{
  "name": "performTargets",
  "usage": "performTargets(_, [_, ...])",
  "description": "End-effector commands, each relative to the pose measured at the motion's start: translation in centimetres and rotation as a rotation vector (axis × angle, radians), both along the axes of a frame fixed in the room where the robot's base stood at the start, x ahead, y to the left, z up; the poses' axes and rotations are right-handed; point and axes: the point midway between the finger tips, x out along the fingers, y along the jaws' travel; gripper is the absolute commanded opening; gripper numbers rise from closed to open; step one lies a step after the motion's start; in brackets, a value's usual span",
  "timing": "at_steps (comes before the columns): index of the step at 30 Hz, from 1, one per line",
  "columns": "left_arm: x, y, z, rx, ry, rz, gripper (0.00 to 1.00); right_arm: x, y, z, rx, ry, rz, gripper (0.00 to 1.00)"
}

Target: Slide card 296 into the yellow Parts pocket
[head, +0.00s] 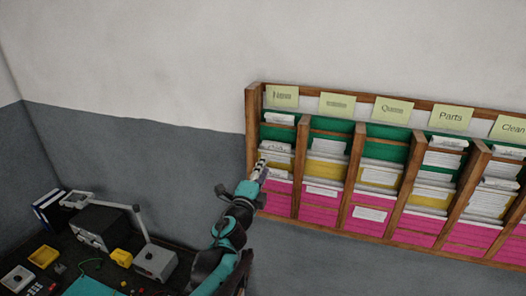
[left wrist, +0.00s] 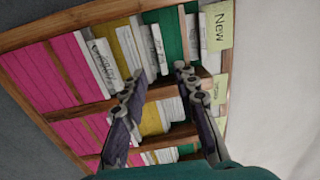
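The Parts column (head: 451,116) of the wall rack has green, yellow and pink pockets. Its yellow pocket (head: 431,196) has white cards standing above it. No number 296 is legible, so I cannot tell which card it is. My left gripper (head: 262,166) is at the leftmost column, in front of its yellow pocket (head: 280,161). In the left wrist view, my left gripper (left wrist: 160,72) has its fingertips apart. White cards (left wrist: 158,50) show just beyond and between the fingertips, still among the pockets. My right gripper is out of view.
Wooden dividers (head: 353,165) stand proud between the columns. The New label (left wrist: 218,25) tops the nearest column. Other columns hold white cards. The wall above is bare.

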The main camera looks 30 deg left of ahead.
Motion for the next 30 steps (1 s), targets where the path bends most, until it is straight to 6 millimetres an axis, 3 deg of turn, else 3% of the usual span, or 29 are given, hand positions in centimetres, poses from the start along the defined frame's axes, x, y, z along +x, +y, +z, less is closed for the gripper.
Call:
performTargets(8, [1.9,0.4,0.2,0.015,0.001,-0.006,0.29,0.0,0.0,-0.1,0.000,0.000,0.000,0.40])
performTargets(30, [10.0,2.4,0.9,0.011,0.002,-0.005,0.29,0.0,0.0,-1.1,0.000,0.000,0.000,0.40])
